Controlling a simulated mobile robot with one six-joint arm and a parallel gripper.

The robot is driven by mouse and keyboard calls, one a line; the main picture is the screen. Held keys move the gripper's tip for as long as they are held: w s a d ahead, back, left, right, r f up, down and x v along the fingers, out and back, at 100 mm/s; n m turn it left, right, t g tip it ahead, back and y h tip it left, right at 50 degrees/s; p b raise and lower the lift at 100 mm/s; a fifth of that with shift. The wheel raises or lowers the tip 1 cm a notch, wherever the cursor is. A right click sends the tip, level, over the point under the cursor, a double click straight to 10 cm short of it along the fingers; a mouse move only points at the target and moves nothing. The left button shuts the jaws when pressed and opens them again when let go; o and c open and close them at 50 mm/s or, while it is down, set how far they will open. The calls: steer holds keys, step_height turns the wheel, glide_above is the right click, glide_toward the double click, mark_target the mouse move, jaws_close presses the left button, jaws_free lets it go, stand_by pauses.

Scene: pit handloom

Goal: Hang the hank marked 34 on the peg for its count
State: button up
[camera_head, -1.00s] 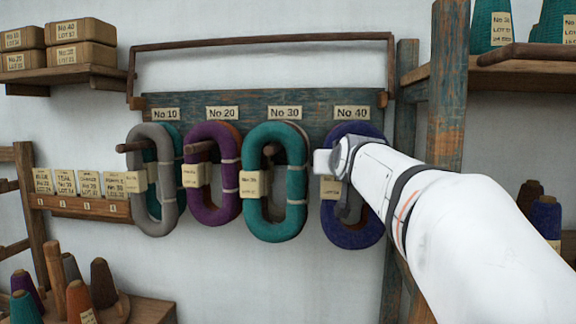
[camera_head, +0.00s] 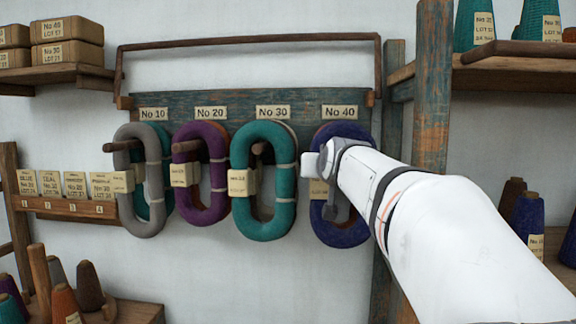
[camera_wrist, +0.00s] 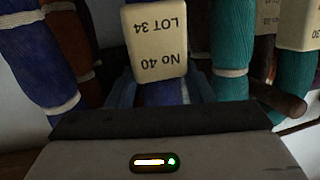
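The blue hank (camera_head: 345,228) hangs under the No 40 plate (camera_head: 340,111) on the rack board. Its tag (camera_head: 321,188) shows in the wrist view (camera_wrist: 157,42) upside down, reading No 40, LOT 34. My gripper (camera_head: 326,187) is in front of the hank's left side, close to the tag, and covers part of the hank. The hank's peg is hidden, so I cannot see how the hank sits on it. In the wrist view the dark front of my gripper (camera_wrist: 160,122) lies just below the tag; its fingers are not clear, nor whether they grip the hank.
Grey (camera_head: 143,225), purple (camera_head: 203,213) and teal (camera_head: 264,227) hanks hang at No 10, No 20 and No 30, with others behind. Their pegs stick out. A post (camera_head: 433,90) and shelf (camera_head: 510,72) stand close right of my arm. Cones stand lower left.

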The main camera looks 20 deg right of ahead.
steer(key=shift+o, duration=1.4)
steer(key=shift+w, duration=0.2)
steer(key=shift+o, duration=0.9)
steer(key=shift+s+r, duration=0.1)
steer(key=shift+r, duration=0.05)
steer(key=b+v, duration=0.2)
steer(key=v, duration=0.5)
steer(key=s+a+f+n+g+y, duration=0.1)
steer(key=s+a+f+g, duration=0.25)
steer(key=f, duration=0.75)
steer(key=s+a+f+n+g+y, duration=0.1)
steer(key=s+a+f+g, duration=0.3)
steer(key=f, duration=0.8)
steer(key=s+a+f+g, duration=0.1)
steer(key=s+f+g, duration=0.1)
steer(key=s+f, duration=0.5)
steer(key=s+a+f+g+y, duration=0.1)
steer(key=s+a+f+g, duration=0.1)
steer(key=s+f, duration=0.6)
steer(key=shift+s+a+f+n+g, duration=0.2)
steer(key=shift+s+f+n+g, duration=0.15)
steer(key=shift+f+g, duration=0.3)
